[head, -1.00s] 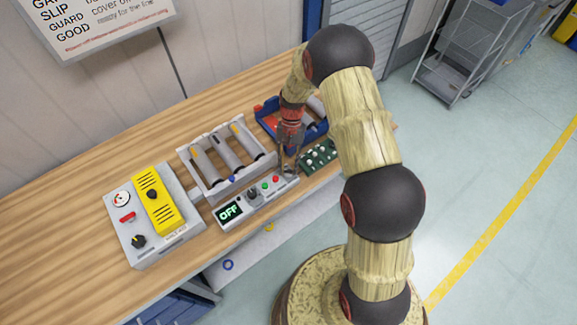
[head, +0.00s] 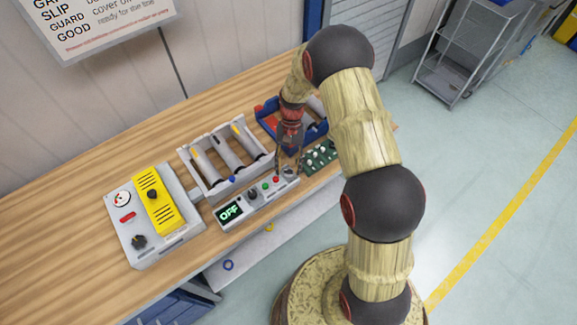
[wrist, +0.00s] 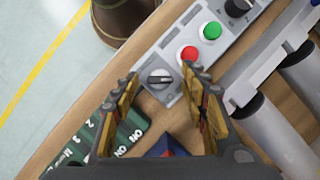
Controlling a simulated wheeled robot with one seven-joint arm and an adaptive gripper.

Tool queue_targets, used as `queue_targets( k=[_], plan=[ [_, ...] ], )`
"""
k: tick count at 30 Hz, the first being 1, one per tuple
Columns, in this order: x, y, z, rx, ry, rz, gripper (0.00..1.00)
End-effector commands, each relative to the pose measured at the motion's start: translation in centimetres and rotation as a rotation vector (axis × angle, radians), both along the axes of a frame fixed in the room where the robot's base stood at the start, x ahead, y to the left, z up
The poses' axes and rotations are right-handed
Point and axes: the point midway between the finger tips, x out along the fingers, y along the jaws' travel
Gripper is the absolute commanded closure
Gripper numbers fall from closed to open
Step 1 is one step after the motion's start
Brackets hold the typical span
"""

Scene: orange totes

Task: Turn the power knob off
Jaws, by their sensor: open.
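A grey control panel (head: 258,203) lies at the front of the bench, with a display (head: 229,213) reading OFF. My gripper (wrist: 160,82) is open, with one finger on each side of this knob in that view. No finger visibly grips it. In the head view my gripper (head: 289,160) is at the panel's right end, just over the knob.
A red button (wrist: 188,54), a green button (wrist: 211,30) and a black knob (wrist: 238,6) line the panel. A green switch board (head: 320,154) sits close right, a roller rack (head: 207,190) behind, a blue tray (head: 268,122) farther back, and a grey-yellow box (head: 172,250) left.

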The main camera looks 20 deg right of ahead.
Motion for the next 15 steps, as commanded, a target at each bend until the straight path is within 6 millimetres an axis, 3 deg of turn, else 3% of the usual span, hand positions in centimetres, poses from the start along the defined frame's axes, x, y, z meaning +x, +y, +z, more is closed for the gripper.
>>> queue_targets(
  k=[8,15],
  plan=[
    [0.3,-0.1,0.6,0.000,-0.001,0.000,0.56],
    [1.8,-0.9,4.5,-0.001,-0.004,0.000,0.56]
  ],
)
